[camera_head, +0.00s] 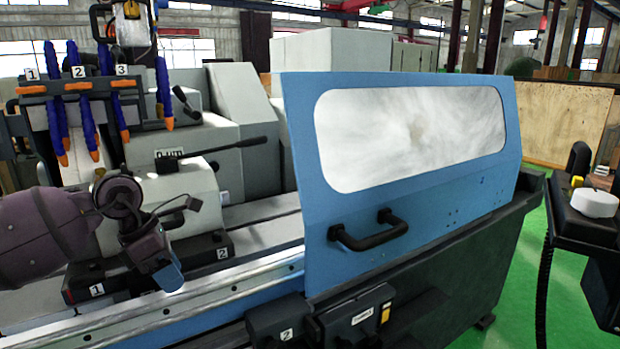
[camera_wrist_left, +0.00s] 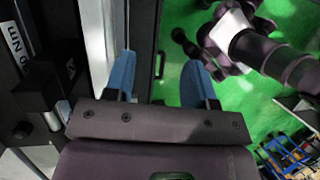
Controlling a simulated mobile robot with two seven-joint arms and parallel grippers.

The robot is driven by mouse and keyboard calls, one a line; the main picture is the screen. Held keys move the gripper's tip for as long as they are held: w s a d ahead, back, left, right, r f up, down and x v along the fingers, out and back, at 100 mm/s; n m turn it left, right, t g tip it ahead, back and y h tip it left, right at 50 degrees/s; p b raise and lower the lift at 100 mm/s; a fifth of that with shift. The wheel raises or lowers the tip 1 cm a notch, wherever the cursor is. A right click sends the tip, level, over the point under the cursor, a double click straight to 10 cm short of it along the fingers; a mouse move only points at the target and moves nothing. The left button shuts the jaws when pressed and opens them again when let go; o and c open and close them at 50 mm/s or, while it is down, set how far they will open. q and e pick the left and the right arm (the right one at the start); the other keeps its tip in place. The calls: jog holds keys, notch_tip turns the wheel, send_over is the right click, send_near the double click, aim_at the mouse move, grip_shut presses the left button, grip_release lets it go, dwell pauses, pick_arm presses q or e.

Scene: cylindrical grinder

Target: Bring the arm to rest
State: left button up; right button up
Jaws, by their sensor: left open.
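My left arm comes in from the left edge in the head view, bent in front of the grinder's left part. My left gripper (camera_head: 168,276) hangs at its end, tilted down to the right, over the machine's front rail. In the left wrist view the two blue fingers (camera_wrist_left: 160,78) stand wide apart with nothing between them. The gripper looks open and empty. My right gripper does not show in the head view.
The blue grinder door (camera_head: 290,180) with its black handle (camera_head: 368,231) stands right of the gripper. A grey workhead with a black lever (camera_head: 215,148) is behind the arm. Hoses (camera_head: 88,105) hang upper left. A control panel (camera_head: 590,225) stands far right. Green floor (camera_head: 530,265) is free.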

pick_arm(q)
jog(key=s+d+f+n+t+h, duration=0.1)
jog(key=s+d+f+n+h, duration=0.35)
jog(key=d+h, duration=0.25)
jog(key=s+d+f+n+t+h, duration=0.1)
jog(key=s+d+f+n+h, duration=0.2)
jog(key=d+n+h, duration=0.3)
jog(key=s+a+f+n+t+y, duration=0.2)
jog(key=a+f+n+t+y, duration=0.3)
jog(key=n+t, duration=0.5)
jog(key=s+a+f+n+t+y, duration=0.2)
jog(key=a+f+n+t+y, duration=0.4)
jog(key=n, duration=0.8)
jog(key=s+a+f+n+g+y, duration=0.4)
jog(key=s+f+n+g+y, duration=0.2)
jog(key=s+f+n, duration=0.6)
jog(key=s+f+g, duration=0.1)
jog(key=s+f, duration=0.2)
jog(key=s, duration=0.1)
jog(key=shift+a+f+y, duration=0.2)
jog(key=shift+f+y, duration=0.1)
jog(key=shift+f, duration=0.1)
jog(key=shift+n, duration=0.25)
